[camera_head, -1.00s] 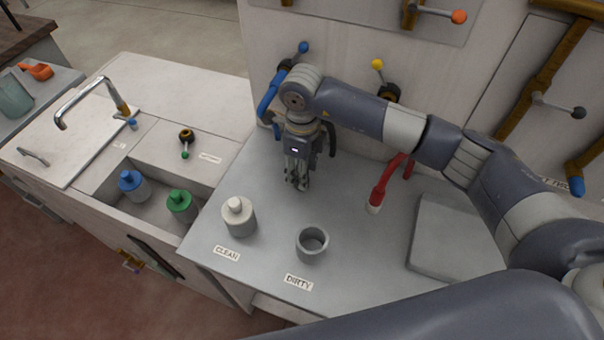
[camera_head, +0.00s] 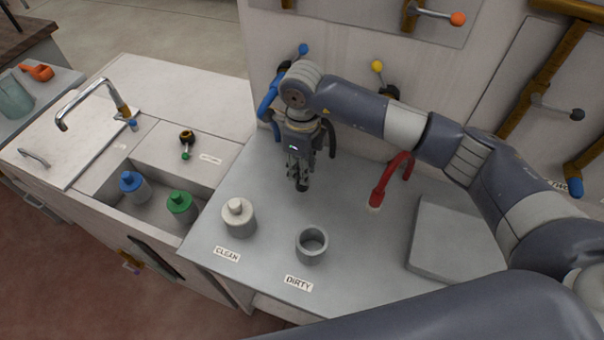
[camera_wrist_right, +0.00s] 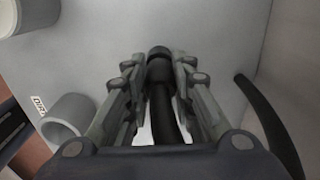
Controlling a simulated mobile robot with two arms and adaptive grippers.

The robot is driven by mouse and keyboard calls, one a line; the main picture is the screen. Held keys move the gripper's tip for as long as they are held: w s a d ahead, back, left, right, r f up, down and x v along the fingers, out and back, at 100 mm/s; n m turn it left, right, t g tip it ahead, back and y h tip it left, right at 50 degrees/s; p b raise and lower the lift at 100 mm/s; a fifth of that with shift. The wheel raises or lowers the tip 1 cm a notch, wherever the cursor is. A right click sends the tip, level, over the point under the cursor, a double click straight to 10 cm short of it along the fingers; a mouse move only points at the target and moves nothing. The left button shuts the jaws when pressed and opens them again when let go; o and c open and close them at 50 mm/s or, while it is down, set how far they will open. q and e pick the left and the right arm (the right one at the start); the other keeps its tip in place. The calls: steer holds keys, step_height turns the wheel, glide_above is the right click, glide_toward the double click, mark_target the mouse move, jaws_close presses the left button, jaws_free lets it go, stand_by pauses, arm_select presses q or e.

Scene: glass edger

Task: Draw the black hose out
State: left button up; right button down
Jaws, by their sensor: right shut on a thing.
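The black hose (camera_wrist_right: 160,105) runs between the two fingers of my right gripper (camera_wrist_right: 158,90), its thick end just past the fingertips in the wrist view. In the head view the right gripper (camera_head: 299,178) points down over the grey worktop, shut on the hose, whose dark end (camera_head: 302,187) shows at the fingertips. A dark curved length shows right of the gripper in both views; whether it joins the held part is hidden. My left gripper is not in view.
A red hose (camera_head: 378,193) stands to the right. A blue hose (camera_head: 268,98) is behind my wrist. A grey slab (camera_head: 455,240) lies at right.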

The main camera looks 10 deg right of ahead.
steer(key=shift+r, duration=0.25)
stand_by(0.3)
steer(key=shift+r+p, duration=1.05)
steer(key=shift+r, duration=1)
steer(key=shift+r, duration=0.15)
steer(key=shift+r+p, duration=0.75)
steer(key=shift+r, duration=1.15)
